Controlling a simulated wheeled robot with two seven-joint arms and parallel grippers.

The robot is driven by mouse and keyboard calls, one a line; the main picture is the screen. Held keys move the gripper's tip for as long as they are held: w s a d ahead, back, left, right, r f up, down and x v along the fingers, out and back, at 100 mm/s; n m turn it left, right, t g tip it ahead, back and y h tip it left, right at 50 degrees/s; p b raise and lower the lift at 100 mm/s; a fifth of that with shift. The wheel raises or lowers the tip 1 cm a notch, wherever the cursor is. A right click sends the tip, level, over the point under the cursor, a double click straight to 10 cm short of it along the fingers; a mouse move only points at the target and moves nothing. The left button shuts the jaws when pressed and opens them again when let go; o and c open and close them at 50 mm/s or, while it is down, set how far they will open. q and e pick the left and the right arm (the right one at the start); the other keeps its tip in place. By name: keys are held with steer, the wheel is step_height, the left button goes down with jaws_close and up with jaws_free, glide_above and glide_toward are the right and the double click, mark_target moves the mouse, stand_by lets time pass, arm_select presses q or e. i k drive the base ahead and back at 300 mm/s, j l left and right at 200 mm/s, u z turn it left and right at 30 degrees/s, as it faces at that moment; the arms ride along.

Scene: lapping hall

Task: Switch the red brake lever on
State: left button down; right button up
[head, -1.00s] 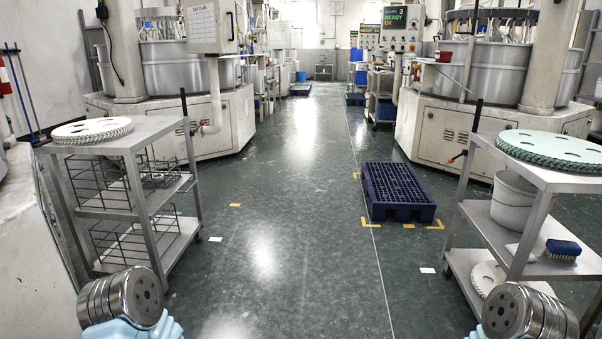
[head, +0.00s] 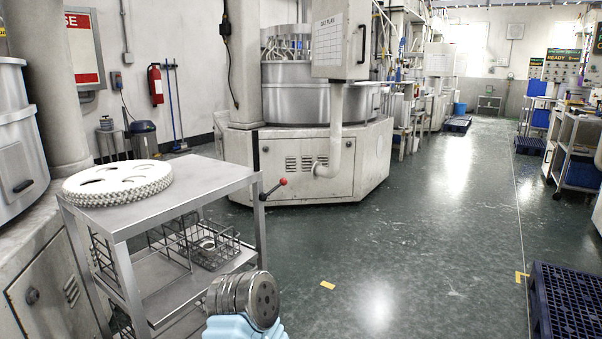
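The red brake lever (head: 276,186) is a short dark rod with a red ball knob. It sticks out to the right and slightly up from the right-hand post of the grey metal cart (head: 215,183). Nothing touches the lever. Whether its position means on or off I cannot tell. A metal and light-blue part of my arm shows at the bottom centre-left, below and in front of the lever. Neither of my grippers is in view.
A perforated white disc (head: 118,182) lies on the cart's top, with wire baskets (head: 205,240) below. A black upright handle (head: 255,152) stands at its right end. A white machine (head: 300,160) stands behind. Open floor lies right, up to a blue pallet (head: 568,305).

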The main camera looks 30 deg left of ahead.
mark_target(262, 197)
steer(key=i+j+u, duration=0.1)
steer(key=i+u, duration=0.25)
steer(key=i, duration=0.15)
steer(key=i+u, duration=0.35)
steer(key=i, duration=0.2)
steer(key=i+l+u, duration=0.2)
steer(key=i+u, duration=0.15)
steer(key=i, duration=0.15)
